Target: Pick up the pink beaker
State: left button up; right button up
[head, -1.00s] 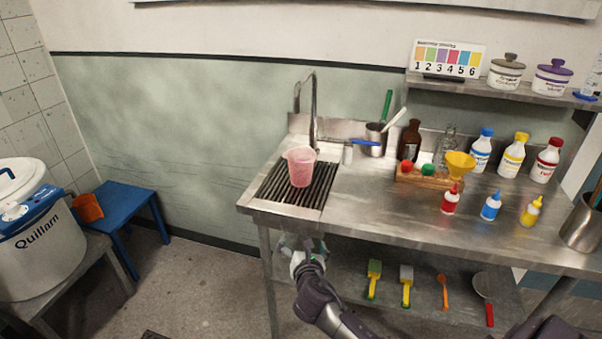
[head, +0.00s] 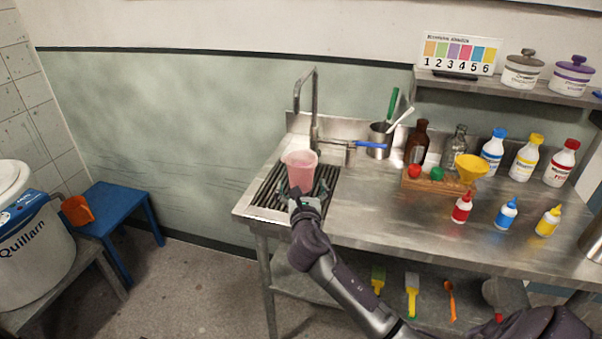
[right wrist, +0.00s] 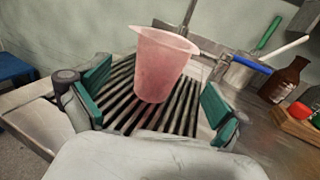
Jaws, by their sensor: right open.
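The pink beaker (head: 301,168) stands upright on the dark slatted drain grate (head: 262,194) at the left end of the steel counter. It also shows in the right wrist view (right wrist: 160,65), ahead of the fingers and between their lines. My right gripper (head: 305,191) is open at the near side of the beaker, in front of its lower part. In the right wrist view its green finger pads (right wrist: 157,98) are wide apart, with a gap on each side of the beaker. Its lower base is partly hidden by the gripper in the head view. My left gripper is not in view.
A tap (head: 315,110) rises behind the beaker. A steel pot (head: 379,139) with a blue handle stands to the right, then a brown bottle (head: 416,143) and a wooden rack (head: 438,185). Small dropper bottles stand along the counter's front right. The counter between grate and rack is mostly clear.

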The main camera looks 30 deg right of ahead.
aim_at(300, 175)
jog(key=x, duration=0.3)
jog(key=shift+w+d+f, duration=0.15)
jog(key=shift+w, duration=0.15)
jog(key=x, duration=0.4)
jog(key=shift+w+d, duration=0.2)
jog(key=shift+d, duration=0.2)
jog(key=shift+w+d, duration=0.15)
jog(key=shift+w, duration=0.1)
jog(key=shift+s, duration=0.1)
jog(key=shift+c, duration=0.5)
jog(key=c, duration=1.1)
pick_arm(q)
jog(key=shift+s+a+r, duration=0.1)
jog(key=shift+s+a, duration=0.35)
pick_arm(e)
jog(key=shift+r, duration=0.25)
